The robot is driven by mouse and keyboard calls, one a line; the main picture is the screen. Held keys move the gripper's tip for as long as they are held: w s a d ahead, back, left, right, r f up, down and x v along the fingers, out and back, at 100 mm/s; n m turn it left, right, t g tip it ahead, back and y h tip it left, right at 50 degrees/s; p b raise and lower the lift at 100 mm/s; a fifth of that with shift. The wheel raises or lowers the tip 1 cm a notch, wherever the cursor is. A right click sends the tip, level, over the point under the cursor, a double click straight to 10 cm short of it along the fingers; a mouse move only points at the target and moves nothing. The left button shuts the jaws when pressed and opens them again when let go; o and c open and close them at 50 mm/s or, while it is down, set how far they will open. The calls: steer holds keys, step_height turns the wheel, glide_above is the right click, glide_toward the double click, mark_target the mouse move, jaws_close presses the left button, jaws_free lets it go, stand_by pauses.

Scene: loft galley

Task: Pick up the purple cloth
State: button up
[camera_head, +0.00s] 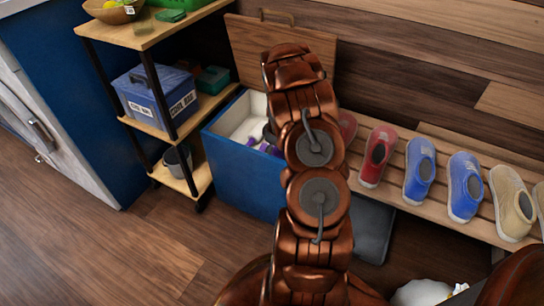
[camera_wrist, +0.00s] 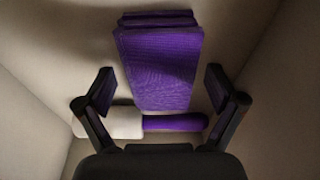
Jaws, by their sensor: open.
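The purple cloth (camera_wrist: 160,65) lies folded in a stack of layers inside a pale-lined box, in the upper middle of the wrist view. My gripper (camera_wrist: 158,87) is open and empty, its two fingers on either side of the cloth's lower part in the picture. I cannot tell how far above the cloth they are. In the head view the blue box (camera_head: 243,168) stands open, with bits of purple inside it; my arm hides the gripper and most of the inside.
A roller-like thing with a purple handle (camera_wrist: 175,123) and a pale end (camera_wrist: 110,122) lies just below the cloth in the wrist view. The box walls are close around. The box's wooden lid (camera_head: 248,45) leans open. A shoe bench (camera_head: 400,185) stands right, a shelf (camera_head: 150,122) left.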

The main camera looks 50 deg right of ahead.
steer(key=shift+f, duration=0.1)
steer(key=c, duration=1.2)
steer(key=shift+r+p, duration=1.45)
steer(key=shift+r, duration=3.6)
steer(key=shift+c, duration=0.2)
